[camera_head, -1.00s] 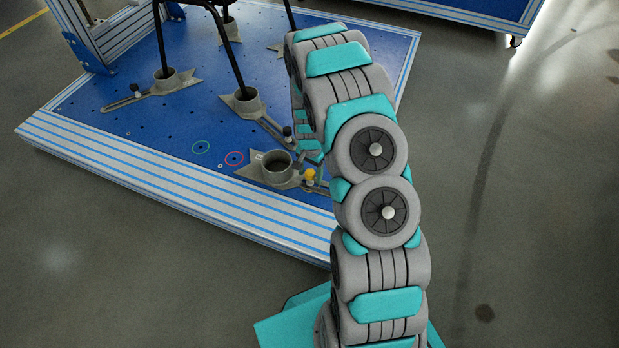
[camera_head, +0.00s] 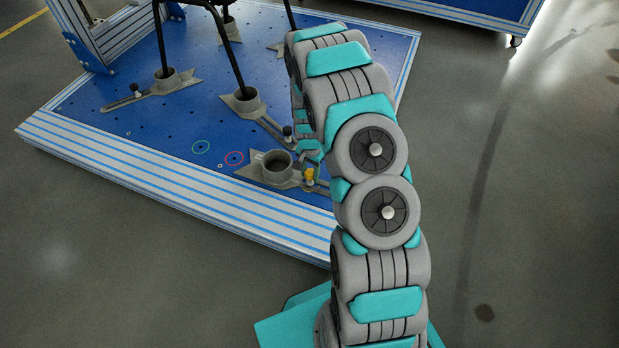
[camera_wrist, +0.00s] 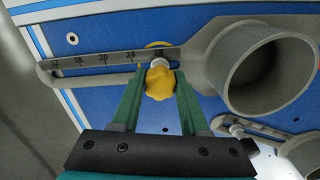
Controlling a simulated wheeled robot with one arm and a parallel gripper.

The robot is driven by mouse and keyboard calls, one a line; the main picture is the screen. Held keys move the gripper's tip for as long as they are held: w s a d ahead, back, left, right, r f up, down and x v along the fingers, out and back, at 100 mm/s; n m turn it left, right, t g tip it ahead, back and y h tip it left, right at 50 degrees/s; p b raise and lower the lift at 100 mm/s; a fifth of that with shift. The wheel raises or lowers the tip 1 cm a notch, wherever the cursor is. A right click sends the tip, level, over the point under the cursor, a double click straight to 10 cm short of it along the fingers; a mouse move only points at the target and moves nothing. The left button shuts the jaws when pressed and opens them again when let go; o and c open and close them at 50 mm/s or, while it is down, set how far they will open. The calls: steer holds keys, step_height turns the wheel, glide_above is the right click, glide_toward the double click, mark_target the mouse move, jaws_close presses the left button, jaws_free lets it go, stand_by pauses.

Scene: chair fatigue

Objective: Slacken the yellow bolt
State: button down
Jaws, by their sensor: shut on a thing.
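The yellow bolt (camera_wrist: 159,82) is a lobed knob on a slotted metal bracket (camera_wrist: 95,62) with a numbered scale. In the wrist view my gripper (camera_wrist: 160,90) has one green finger on each side of the knob and is shut on it. The bracket's round, empty cup (camera_wrist: 262,68) is just right of the knob. In the head view the yellow bolt (camera_head: 309,175) shows on the bracket near the front edge of the blue platform, and my arm hides part of the area around it.
The blue platform (camera_head: 120,122) has a striped front edge. Other brackets hold dark chair legs (camera_head: 228,58) at the back, with black knobs (camera_head: 135,88). Grey floor (camera_head: 540,180) is clear at right.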

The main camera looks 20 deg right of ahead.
steer(key=n, duration=0.4)
steer(key=n, duration=0.4)
stand_by(0.4)
steer(key=n, duration=0.3)
steer(key=shift+n, duration=0.4)
